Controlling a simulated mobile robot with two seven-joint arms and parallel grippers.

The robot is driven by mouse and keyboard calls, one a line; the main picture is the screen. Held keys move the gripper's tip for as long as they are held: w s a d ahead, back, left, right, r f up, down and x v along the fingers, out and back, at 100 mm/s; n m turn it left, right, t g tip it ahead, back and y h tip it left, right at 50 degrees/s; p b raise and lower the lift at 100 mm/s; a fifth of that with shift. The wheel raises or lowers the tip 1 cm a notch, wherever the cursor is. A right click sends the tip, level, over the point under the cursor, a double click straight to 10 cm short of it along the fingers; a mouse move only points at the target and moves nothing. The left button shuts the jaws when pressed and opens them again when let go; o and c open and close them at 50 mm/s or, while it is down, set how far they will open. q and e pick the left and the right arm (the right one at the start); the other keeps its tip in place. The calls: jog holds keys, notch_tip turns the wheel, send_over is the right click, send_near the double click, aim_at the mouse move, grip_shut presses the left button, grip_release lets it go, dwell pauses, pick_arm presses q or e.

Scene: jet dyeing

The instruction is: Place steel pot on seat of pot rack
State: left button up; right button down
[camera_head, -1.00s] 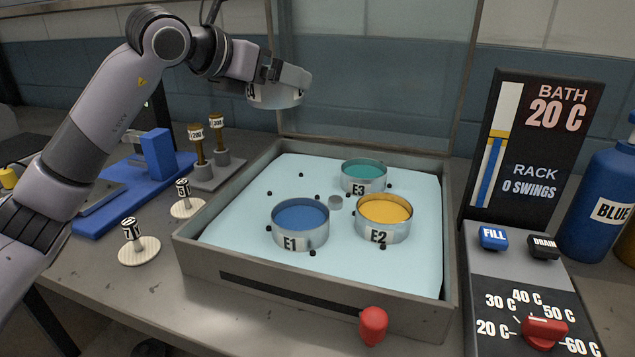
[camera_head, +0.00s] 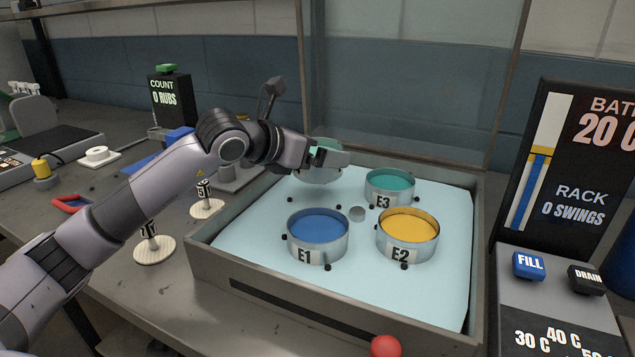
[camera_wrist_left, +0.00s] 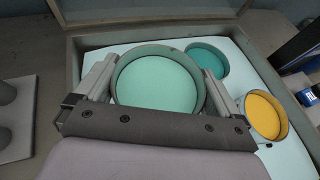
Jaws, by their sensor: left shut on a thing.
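The held steel pot (camera_head: 317,176) has a pale green inside and hangs over the back left of the rack bath. My left gripper (camera_head: 328,157) is shut on it; in the left wrist view the pot (camera_wrist_left: 158,85) sits between the two fingers. Its underside is hidden, so I cannot tell whether it touches the rack. My right gripper is not in view.
The grey bath walls (camera_head: 330,310) surround the rack, with a clear raised lid (camera_head: 410,80) behind. A control panel (camera_head: 560,290) stands at right. Weights on white discs (camera_head: 154,250) stand at left. The front left of the rack surface is bare.

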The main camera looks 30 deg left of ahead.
pick_arm(q)
notch_tip(320, 180, down, 6)
jog(key=shift+f, duration=0.1)
dwell(0.4)
jog(key=shift+f, duration=0.15)
jog(key=o, duration=1.2)
jog(key=shift+c, duration=0.2)
jog(key=shift+s+r, duration=0.1)
jog(key=shift+r, duration=0.1)
jog(key=b+v, duration=0.2)
jog(key=v, duration=0.8)
jog(key=shift+a+f, duration=0.15)
jog(key=shift+f, duration=0.05)
jog(key=shift+s+a+r+b, duration=0.15)
jog(key=shift+s+r+b, duration=0.05)
jog(key=shift+s+b, duration=0.25)
jog(key=shift+s+r, duration=0.25)
jog(key=shift+s, duration=0.05)
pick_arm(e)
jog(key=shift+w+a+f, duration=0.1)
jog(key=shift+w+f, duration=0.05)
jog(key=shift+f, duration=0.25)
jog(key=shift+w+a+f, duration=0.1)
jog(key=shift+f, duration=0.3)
